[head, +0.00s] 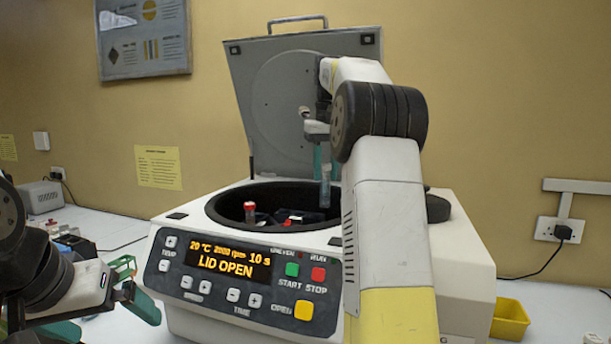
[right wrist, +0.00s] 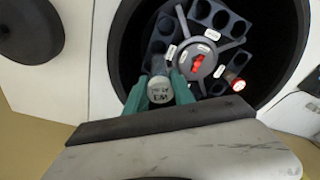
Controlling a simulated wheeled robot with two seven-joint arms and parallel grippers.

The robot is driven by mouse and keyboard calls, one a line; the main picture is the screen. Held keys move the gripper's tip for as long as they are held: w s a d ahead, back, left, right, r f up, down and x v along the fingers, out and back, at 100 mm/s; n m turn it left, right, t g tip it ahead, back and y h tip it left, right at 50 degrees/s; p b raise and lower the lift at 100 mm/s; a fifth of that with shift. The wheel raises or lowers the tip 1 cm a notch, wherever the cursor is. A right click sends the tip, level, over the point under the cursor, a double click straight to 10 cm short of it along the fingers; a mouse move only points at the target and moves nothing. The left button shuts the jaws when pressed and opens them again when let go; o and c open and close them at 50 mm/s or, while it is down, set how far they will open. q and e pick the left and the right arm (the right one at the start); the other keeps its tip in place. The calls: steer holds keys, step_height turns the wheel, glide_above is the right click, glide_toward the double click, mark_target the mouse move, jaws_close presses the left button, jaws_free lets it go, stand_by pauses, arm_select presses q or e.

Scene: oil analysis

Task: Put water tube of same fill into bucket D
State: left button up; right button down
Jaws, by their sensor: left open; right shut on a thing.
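My right gripper (head: 322,168) is shut on a tube (head: 325,188), held upright above the open centrifuge bowl (head: 222,208). In the right wrist view, the green fingers of the right gripper (right wrist: 159,92) flank the tube's pale, labelled cap (right wrist: 160,90); its fill level cannot be told. Below it is the rotor (right wrist: 204,57) with a red centre knob and dark buckets with holes. The bucket letters are too small to read. A red-capped tube (right wrist: 238,85) stands in the bucket at the right; it also shows in the head view (head: 250,208). My left gripper (head: 118,322) is open and empty at lower left.
The centrifuge lid (head: 300,100) stands raised behind the bowl. The front panel (head: 240,275) reads LID OPEN. A yellow bin (head: 510,320) stands at the right.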

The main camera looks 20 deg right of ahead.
mark_target(325, 207)
steer(key=shift+f, duration=6.3)
steer(key=c, duration=1)
jaws_free()
